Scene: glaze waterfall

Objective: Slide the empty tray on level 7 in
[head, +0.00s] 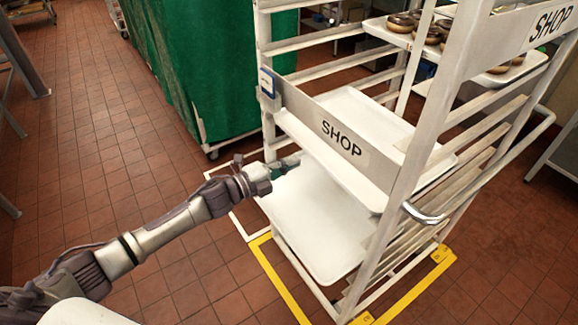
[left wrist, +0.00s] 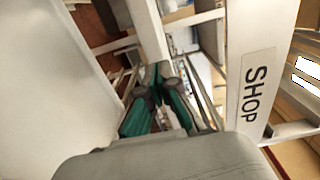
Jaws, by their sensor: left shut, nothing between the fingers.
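A white empty tray (head: 318,222) sits low in the white rack and sticks out of its front, towards the left. Its level number cannot be read. It also fills the left side of the left wrist view (left wrist: 55,85). My left gripper (head: 286,164) is shut and empty at the tray's far left corner, beside the rack's front post. Its green-padded fingers (left wrist: 157,78) are close together in the left wrist view. I cannot tell whether they touch the tray or the post. My right gripper is not in view.
A second empty white tray (head: 372,128) lies higher in the rack, behind a SHOP board (head: 342,138). A tray of doughnuts (head: 428,32) stands at the back right. A green covered cart (head: 205,70) is behind my gripper.

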